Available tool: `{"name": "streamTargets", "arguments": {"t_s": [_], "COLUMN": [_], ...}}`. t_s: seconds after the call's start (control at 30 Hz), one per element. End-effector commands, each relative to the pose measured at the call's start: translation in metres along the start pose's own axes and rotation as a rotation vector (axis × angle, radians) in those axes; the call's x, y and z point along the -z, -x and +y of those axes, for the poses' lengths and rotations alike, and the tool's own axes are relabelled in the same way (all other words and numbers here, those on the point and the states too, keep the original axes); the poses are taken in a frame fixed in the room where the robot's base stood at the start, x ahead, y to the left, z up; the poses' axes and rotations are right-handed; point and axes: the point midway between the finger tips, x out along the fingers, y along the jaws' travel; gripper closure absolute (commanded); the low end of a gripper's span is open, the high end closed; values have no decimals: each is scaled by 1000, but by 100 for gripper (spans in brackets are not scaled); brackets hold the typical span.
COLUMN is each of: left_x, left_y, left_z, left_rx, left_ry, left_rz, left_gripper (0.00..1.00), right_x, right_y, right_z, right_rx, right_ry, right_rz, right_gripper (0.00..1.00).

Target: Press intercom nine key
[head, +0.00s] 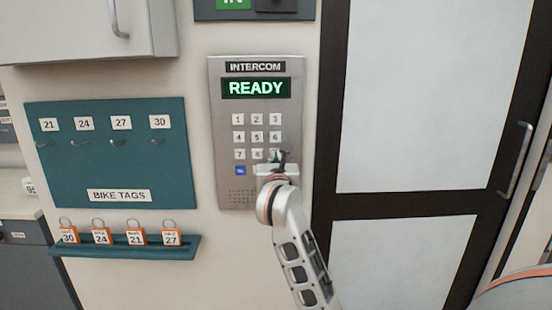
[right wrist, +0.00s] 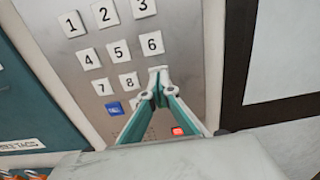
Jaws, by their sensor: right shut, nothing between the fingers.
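The intercom (head: 257,204) is a grey metal panel on the wall with a green display (head: 256,88) reading READY. Its white number keys show in rows, with keys 7 and 8 (head: 257,154) in the third row. My right gripper (head: 279,155) is shut and empty, its fingertips in front of the spot to the right of key 8. In the right wrist view, the fingertips (right wrist: 158,75) also cover that spot, below key 6 (right wrist: 151,42) and beside key 8 (right wrist: 128,81). The nine key is hidden behind them. I cannot tell whether they touch it. My left gripper is not in view.
A blue key (head: 240,170) sits below key 7, and a red key (right wrist: 178,131) shows low on the panel. A teal bike tags board (head: 165,175) hangs to the left, above a shelf (head: 180,249) with orange tags. A dark-framed door (head: 420,206) stands to the right.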

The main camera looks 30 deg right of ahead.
Motion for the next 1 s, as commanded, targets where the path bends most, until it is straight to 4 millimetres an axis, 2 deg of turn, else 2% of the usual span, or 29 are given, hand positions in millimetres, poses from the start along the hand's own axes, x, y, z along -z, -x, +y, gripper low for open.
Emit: {"name": "streamTargets", "arguments": {"t_s": [0.43, 0.63, 1.0], "left_x": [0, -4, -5], "left_y": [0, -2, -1], "left_z": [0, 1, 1], "left_rx": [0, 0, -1], "left_ry": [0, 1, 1], "left_rz": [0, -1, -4], "left_gripper": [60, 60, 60], "right_x": [0, 1, -3], "right_y": [-5, -22, -23], "right_z": [0, 0, -1], "right_rx": [0, 1, 4], "right_ry": [1, 1, 2], "right_rz": [0, 0, -5], "right_gripper": [100, 100, 100]}}
